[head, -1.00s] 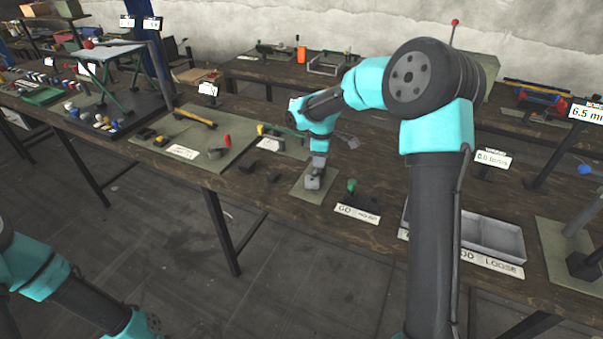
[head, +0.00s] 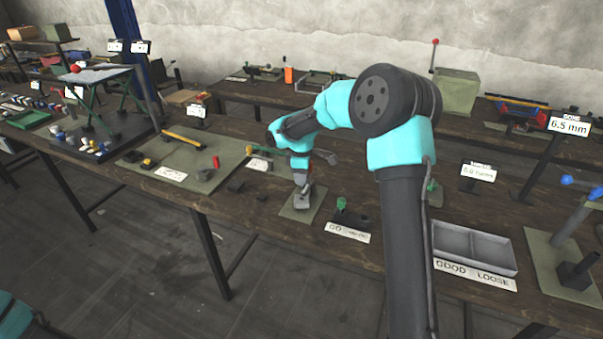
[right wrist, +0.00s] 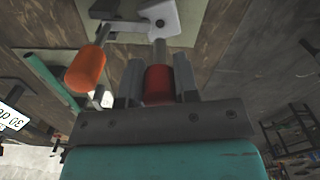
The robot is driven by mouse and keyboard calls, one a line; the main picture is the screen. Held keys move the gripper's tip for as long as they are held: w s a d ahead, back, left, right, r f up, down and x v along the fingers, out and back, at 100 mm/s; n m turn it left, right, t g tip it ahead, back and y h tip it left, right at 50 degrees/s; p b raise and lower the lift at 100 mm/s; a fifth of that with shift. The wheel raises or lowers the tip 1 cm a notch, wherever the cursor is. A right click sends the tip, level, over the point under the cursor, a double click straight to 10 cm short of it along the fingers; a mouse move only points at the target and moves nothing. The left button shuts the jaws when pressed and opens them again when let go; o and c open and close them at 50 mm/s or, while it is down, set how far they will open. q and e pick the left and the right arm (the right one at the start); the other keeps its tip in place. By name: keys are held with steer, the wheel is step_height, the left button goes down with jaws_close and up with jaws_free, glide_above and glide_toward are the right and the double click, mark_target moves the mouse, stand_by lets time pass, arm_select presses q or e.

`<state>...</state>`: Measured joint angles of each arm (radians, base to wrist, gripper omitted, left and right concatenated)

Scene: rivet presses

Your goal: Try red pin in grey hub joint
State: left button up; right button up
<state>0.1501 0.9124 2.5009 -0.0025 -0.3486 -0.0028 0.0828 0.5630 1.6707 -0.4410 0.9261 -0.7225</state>
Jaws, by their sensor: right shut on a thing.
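My right gripper (head: 303,184) reaches down over the small grey-green mat (head: 289,211) near the front of the bench. In the right wrist view, the right gripper (right wrist: 158,76) is shut on the red pin (right wrist: 158,88), with one finger on each side of its red grip. The pin's metal shank points at the grey hub joint (right wrist: 158,12) and meets its edge in the picture. How deep the shank sits in the hub, if at all, I cannot tell. The hub (head: 301,202) is partly hidden under the gripper in the head view. My left gripper is out of view.
An orange-handled piece (right wrist: 86,68) lies close beside the gripper in the wrist view. A green-topped gauge (head: 341,203) stands behind the GO sign (head: 347,231). A grey two-part tray (head: 474,247) marked GOOD and LOOSE is at right. A tool mat (head: 232,158) lies left.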

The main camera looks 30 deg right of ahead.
mark_target(302, 189)
steer(key=shift+f, duration=1.85)
steer(key=shift+f, duration=0.45)
steer(key=shift+r, duration=0.15)
stand_by(0.7)
steer(key=shift+r, duration=2.9)
